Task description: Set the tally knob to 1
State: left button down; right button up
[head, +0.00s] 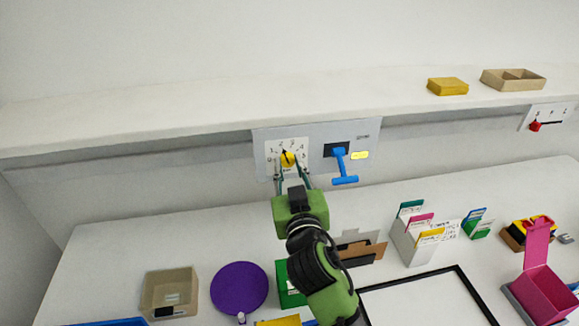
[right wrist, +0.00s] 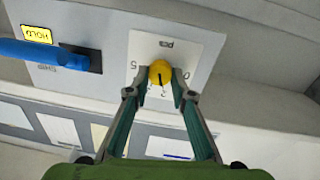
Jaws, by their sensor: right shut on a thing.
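The yellow tally knob (head: 288,158) sits on a white numbered dial plate (head: 275,147) on the grey panel under the shelf. Its dark pointer mark points upward in the head view, slightly left, roughly toward the 2; the exact number is hard to tell. My right gripper (head: 291,172) reaches up from below, with its fingers on either side of the knob, shut on it. The right wrist view shows the knob (right wrist: 160,73) upside down between the fingertips (right wrist: 154,90), with the 5 at left and the 0 at right. My left gripper is not in view.
A blue T-shaped handle (head: 341,166) with a yellow label (head: 360,155) is close to the right of the knob. A red knob (head: 535,126) is on a panel farther right. The white shelf (head: 200,113) overhangs above. Trays, a purple disc (head: 238,288) and file cards stand on the table below.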

jog(key=n+p, duration=0.1)
jog(key=n, duration=0.2)
jog(key=shift+n, duration=0.3)
jog(key=shift+n+p, duration=0.45)
jog(key=shift+n, duration=1.35)
jog(key=o, duration=1.1)
jog(key=shift+s+f, duration=0.1)
jog(key=shift+s, duration=0.1)
jog(key=s+d, duration=0.1)
jog(key=s, duration=1)
jog(key=shift+s+d+f, duration=0.15)
jog(key=shift+s+d, duration=0.1)
jog(key=shift+d, duration=0.1)
